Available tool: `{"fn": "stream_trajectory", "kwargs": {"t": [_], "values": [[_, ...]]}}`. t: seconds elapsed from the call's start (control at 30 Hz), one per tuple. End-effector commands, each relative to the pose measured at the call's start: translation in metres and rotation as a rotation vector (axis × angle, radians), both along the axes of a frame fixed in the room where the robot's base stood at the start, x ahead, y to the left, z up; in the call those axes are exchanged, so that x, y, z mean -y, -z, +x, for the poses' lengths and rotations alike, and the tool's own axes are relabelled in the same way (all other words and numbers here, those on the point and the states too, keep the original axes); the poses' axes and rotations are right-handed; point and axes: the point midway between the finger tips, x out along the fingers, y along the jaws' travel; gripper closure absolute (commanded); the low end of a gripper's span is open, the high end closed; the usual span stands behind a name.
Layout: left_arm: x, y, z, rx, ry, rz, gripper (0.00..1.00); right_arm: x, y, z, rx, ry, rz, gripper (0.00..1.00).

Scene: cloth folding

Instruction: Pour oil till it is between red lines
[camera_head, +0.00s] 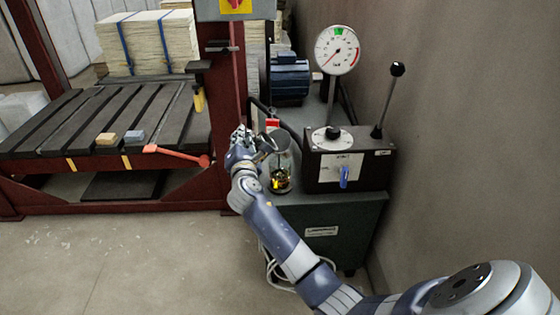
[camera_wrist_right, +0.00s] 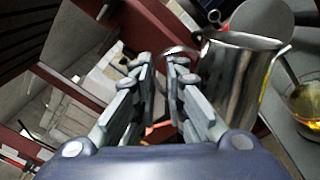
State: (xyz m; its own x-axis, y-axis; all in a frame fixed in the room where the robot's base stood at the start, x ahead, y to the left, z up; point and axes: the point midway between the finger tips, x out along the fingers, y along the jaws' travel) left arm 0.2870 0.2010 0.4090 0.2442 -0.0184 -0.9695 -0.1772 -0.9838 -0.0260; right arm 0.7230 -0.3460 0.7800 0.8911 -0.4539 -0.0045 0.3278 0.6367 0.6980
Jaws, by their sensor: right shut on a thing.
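My right gripper (camera_head: 250,140) is at the top left of the green cabinet. In the right wrist view its fingers (camera_wrist_right: 166,75) are closed on the handle of a shiny metal jug (camera_wrist_right: 232,75). In the head view the jug (camera_head: 265,147) is small and partly hidden by the gripper, so its tilt is hard to tell. A clear glass vessel (camera_head: 283,162) with yellow oil (camera_head: 280,184) low in it stands on the cabinet just right of the gripper. The glass also shows in the right wrist view (camera_wrist_right: 302,97), beside the jug. I cannot make out the red lines. My left gripper is not in view.
A dark control box (camera_head: 345,172) with a blue valve handle, a round gauge (camera_head: 338,50) and a black-knobbed lever (camera_head: 389,97) stands right of the glass on the green cabinet (camera_head: 350,211). A red press frame (camera_head: 236,100) is at left. The wall closes off the right side.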

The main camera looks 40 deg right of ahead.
Motion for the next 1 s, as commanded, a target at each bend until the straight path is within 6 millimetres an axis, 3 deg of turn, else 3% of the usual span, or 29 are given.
{"fn": "stream_trajectory", "kwargs": {"t": [0.9, 1.0], "values": [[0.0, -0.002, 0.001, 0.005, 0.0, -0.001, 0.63, -0.003, 0.002, 0.002, -0.017, -0.002, -0.037, 1.0], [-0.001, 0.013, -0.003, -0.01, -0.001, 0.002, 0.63, -0.005, 0.005, 0.003, -0.039, -0.001, -0.081, 1.0]]}}
